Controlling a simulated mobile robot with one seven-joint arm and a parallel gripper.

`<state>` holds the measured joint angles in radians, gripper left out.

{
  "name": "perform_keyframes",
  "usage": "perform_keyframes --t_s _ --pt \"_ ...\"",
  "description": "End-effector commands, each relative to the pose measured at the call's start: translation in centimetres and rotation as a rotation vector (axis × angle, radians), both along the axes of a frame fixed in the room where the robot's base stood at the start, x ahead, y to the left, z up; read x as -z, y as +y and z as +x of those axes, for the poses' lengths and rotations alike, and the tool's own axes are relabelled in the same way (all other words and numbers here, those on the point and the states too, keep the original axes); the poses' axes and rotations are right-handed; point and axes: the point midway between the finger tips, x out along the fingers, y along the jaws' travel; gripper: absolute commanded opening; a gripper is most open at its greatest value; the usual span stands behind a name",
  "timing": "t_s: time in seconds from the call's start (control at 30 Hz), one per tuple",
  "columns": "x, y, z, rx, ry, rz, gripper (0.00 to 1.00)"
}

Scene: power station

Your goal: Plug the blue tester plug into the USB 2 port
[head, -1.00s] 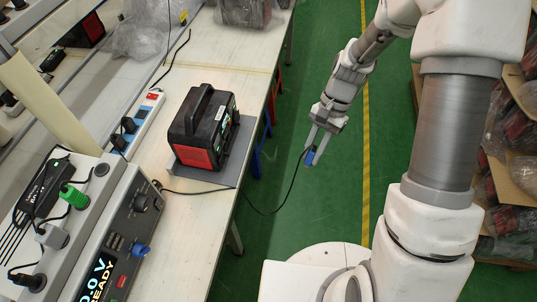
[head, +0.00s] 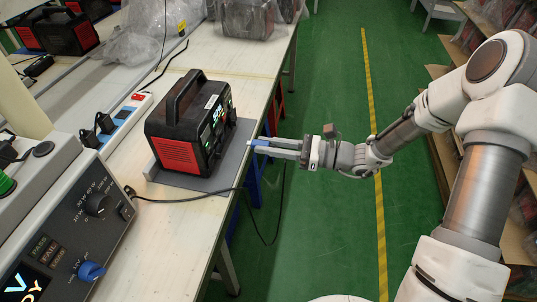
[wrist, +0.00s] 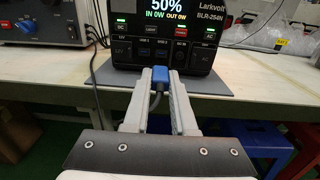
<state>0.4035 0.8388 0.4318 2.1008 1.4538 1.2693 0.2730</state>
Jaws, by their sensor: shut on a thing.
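My gripper (head: 268,147) is shut on the blue tester plug (wrist: 160,75) at the table's right edge in the head view. In the wrist view the plug sits between my fingertips, with its dark cable hanging below it. The black and red power station (head: 188,128) stands on a grey mat on the table. Its front panel (wrist: 163,38) faces my gripper, with a lit display reading 50%. The USB 2 port (wrist: 161,53) appears just above the plug in the wrist view. In the head view a gap separates the plug from the panel.
The tester box (head: 85,225) with knobs stands at the left, and its black cable (head: 190,200) runs across the table and hangs over the edge. A power strip (head: 120,115) and plastic-wrapped items lie farther back. The aisle floor is clear.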

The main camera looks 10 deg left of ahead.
Motion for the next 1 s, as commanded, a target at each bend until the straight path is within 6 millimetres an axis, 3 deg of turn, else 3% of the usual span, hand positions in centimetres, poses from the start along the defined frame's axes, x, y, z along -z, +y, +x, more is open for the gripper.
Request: perform_keyframes --t_s 0.27,0.83,1.0 --pt "0.1 1.1 0.3 0.009 -0.001 0.006 0.00" --pt "0.1 5.6 0.6 0.007 0.000 0.005 0.00" --pt "0.0 5.6 0.6 0.009 0.000 0.005 0.00"
